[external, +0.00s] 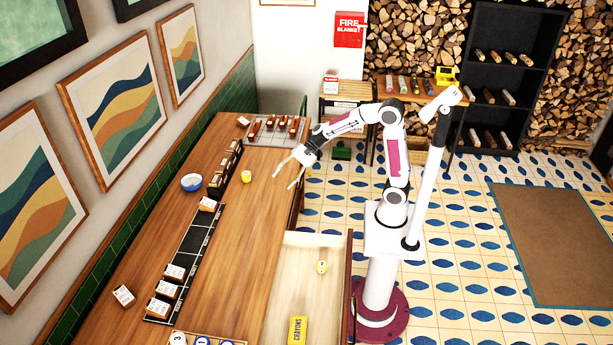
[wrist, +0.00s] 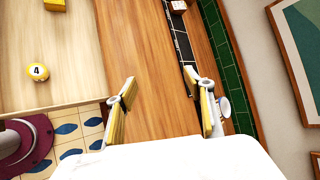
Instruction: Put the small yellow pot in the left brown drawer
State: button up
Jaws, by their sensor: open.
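A small yellow pot (external: 246,176) stands on the wooden counter in the external view, near a blue-rimmed bowl. My gripper (external: 283,181) is open and empty, above the counter to the right of the pot. In the wrist view my gripper (wrist: 160,78) has its two fingers wide apart with bare wood between them; the pot does not show there. A brown drawer (external: 348,270) is pulled out at the counter's right side. Inside it lie a rounded yellow piece (external: 322,267), marked 4 in the wrist view (wrist: 37,71), and a yellow crayons box (external: 297,329).
The bowl (external: 191,182) and a dark rack (external: 222,170) stand left of the pot. A black strip (external: 190,250) with several small boxes runs along the counter. A grey tray (external: 265,138) with red-brown pieces is at the far end. Bare wood lies between pot and drawer.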

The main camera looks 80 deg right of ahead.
jog(key=s+a+r+n+g+h, duration=0.1)
jog(key=s+a+n+g, duration=0.15)
jog(key=s+n, duration=0.45)
jog(key=s+d+n+h, duration=0.3)
jog(key=s+d+n, duration=0.1)
jog(key=s, duration=0.7)
jog(key=s+d+f+n+h, duration=0.1)
jog(key=s+d+n+h, duration=0.2)
jog(key=s, duration=0.8)
jog(key=shift+s+d+f+n+h, duration=0.2)
jog(key=shift+d+f+n+h, duration=0.15)
jog(key=shift+n, duration=0.65)
jog(key=shift+o, duration=0.6)
jog(key=shift+w+r, duration=0.1)
jog(key=shift+r, duration=0.05)
